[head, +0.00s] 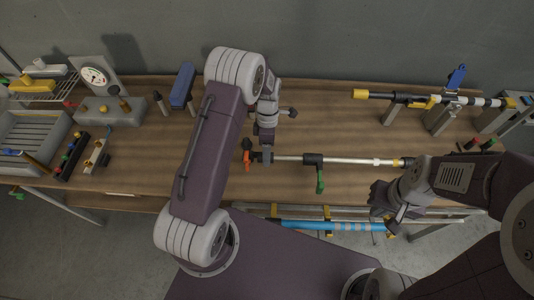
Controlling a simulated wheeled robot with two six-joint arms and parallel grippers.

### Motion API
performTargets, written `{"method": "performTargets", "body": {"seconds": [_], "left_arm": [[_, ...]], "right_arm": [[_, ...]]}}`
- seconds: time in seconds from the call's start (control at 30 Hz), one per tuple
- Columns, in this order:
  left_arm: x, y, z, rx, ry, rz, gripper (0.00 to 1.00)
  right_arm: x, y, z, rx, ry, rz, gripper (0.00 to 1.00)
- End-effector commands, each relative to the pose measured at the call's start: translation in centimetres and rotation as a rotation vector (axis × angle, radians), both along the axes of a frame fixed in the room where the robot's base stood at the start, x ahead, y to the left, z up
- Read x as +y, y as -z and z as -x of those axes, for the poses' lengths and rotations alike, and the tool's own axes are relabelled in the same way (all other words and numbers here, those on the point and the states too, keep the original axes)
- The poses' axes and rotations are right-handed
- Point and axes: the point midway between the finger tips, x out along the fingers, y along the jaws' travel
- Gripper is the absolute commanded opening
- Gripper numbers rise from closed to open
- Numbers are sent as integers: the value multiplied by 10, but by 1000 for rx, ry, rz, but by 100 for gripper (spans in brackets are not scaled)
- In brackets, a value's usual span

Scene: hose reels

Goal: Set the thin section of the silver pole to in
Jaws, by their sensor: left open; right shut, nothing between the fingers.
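The silver pole (350,161) lies across the middle of the table in the head view. Its thin section (288,158) shows on the left, running out of a black collar with a green lever (320,182) that points toward the table's front. An orange and black end piece (247,157) is at the far left of the thin section. My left gripper (267,157) is open over the thin section near this end; contact cannot be told. My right gripper (394,220) is shut and empty beyond the table's front edge. My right arm is close to the pole's right end.
A black and white pole (430,98) with a blue clamp rests on supports at the back right. A blue pole (320,226) lies below the front edge. A gauge (94,76), grey tray (32,137) and small fittings crowd the left.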

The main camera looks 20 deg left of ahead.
Motion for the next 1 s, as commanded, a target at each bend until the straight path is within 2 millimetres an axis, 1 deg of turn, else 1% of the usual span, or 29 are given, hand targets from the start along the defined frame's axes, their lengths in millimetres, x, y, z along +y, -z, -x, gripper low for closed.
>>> {"method": "performTargets", "body": {"seconds": [0.03,0.2,0.3,0.4,0.53,0.97,1.0], "left_arm": [[1,-8,-4,-7,-1,0,57],[3,-45,-14,-8,-1,-1,57],[5,-64,-18,-7,-1,-1,57],[6,-75,-21,-6,0,-1,57],[6,-80,-21,-3,0,-1,57],[5,-80,-21,-3,2,0,57],[5,-83,-23,-12,3,-1,57]], "right_arm": [[0,4,0,0,0,0,0],[0,10,0,0,0,0,0],[0,12,0,0,0,0,0],[0,13,0,0,0,0,0],[0,13,0,0,0,0,0],[0,13,0,0,0,0,0],[0,13,0,0,0,0,0]]}}
